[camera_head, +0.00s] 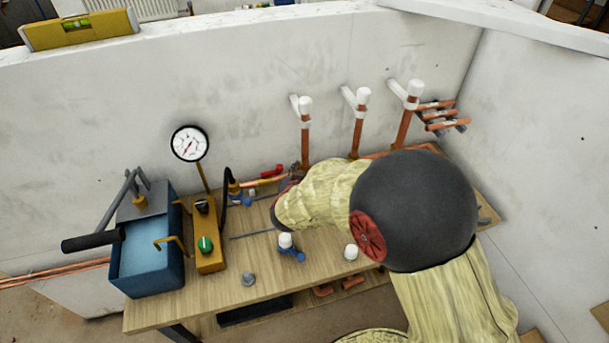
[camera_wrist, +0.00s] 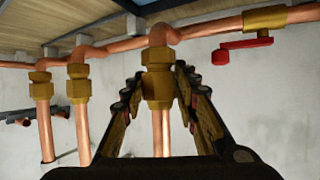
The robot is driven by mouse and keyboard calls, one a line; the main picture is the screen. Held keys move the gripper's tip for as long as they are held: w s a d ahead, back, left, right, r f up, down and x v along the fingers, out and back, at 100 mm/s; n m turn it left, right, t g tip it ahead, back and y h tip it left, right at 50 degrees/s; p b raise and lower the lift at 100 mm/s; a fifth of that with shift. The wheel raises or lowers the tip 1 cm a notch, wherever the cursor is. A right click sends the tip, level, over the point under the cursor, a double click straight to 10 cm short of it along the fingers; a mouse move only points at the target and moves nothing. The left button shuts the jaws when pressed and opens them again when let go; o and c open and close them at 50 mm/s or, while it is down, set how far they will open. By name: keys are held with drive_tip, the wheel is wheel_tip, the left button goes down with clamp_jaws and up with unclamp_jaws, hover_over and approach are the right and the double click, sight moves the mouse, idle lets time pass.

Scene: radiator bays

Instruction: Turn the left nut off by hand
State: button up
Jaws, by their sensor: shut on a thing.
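In the wrist view, three copper pipes with brass fittings hang from a copper line. My gripper (camera_wrist: 158,88) has one finger on each side of the fitting nearest the red-handled valve and is shut on its nut (camera_wrist: 158,92). This matches the left of three upright pipes (camera_head: 305,142) in the head view. The middle fitting (camera_wrist: 78,85) and the far fitting (camera_wrist: 40,85) stand apart from my fingers. In the head view my arm hides the nuts and nearly all of my gripper.
A red-handled valve (camera_wrist: 240,45) sits close beside the gripped fitting. A blue tank (camera_head: 148,255) and a pressure gauge (camera_head: 189,144) stand on the bench's left. Small white-capped parts (camera_head: 285,240) lie on the wooden bench (camera_head: 245,290). Grey walls (camera_head: 250,75) enclose the back and right.

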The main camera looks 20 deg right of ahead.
drive_tip(key=shift+f+n+t+y+b, duration=0.1)
drive_tip(key=shift+n+t+y+b, duration=0.3)
drive_tip(key=shift+n+y+b, duration=0.95)
drive_tip(key=shift+y+b, duration=0.25)
drive_tip(key=shift+b, duration=1.3)
drive_tip(key=o, duration=1)
drive_tip(key=shift+o, duration=0.2)
drive_tip(key=shift+s+r, duration=0.1)
drive_tip(key=shift+r, duration=0.1)
drive_tip(key=p+v, duration=0.6)
drive_tip(key=v, duration=0.3)
drive_tip(key=shift+s+p, duration=0.35)
drive_tip(key=shift+s, duration=0.05)
